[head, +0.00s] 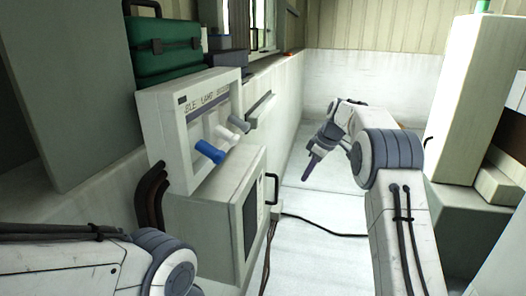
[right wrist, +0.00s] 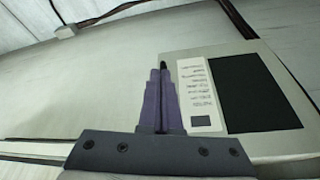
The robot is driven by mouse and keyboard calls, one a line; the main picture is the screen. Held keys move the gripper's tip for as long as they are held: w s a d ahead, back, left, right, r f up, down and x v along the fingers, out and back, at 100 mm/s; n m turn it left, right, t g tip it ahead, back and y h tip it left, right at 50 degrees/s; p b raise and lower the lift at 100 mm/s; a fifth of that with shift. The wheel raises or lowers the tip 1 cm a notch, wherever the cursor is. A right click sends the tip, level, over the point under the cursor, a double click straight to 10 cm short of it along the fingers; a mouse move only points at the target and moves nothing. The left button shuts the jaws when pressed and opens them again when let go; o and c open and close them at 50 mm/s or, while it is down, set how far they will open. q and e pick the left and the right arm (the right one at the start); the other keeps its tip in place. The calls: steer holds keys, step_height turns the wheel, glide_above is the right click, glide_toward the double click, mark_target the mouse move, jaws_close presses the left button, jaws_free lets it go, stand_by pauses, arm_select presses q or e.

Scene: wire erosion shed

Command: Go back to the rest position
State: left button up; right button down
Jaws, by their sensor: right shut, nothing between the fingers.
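My right gripper (head: 311,172) hangs in the middle of the head view, right of the panel box, pointing down with free space around it. In the right wrist view its purple fingers (right wrist: 161,68) are pressed together with nothing between them. My left arm shows at the lower left of the head view, but its gripper is out of frame.
A light panel box (head: 161,135) with blue, white and grey levers stands on a grey cabinet (head: 204,218) at left. A green case (head: 165,48) sits behind. A tall pale cabinet (head: 476,95) stands right. A cable (head: 325,228) crosses the open floor.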

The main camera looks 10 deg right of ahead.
steer(key=s+a+f+m+h, duration=0.1)
steer(key=s+a+f+m, duration=0.15)
steer(key=s, duration=0.75)
steer(key=s+a+f+m+h, duration=0.1)
steer(key=s+a+f+m, duration=0.2)
steer(key=s, duration=0.8)
steer(key=s+a+f+m+h, duration=0.1)
steer(key=s+f+m, duration=0.25)
steer(key=s, duration=0.65)
steer(key=s+a+r+n+g, duration=0.1)
steer(key=s+a+r+n, duration=0.1)
steer(key=s+a, duration=0.5)
steer(key=s+a+r+n+g, duration=0.1)
steer(key=s+a+r+n, duration=0.2)
steer(key=s+a, duration=0.3)
steer(key=shift+s+a+r+n+g+y, duration=0.3)
steer(key=shift+s+a+r+n+y, duration=0.1)
steer(key=shift+s+n, duration=0.25)
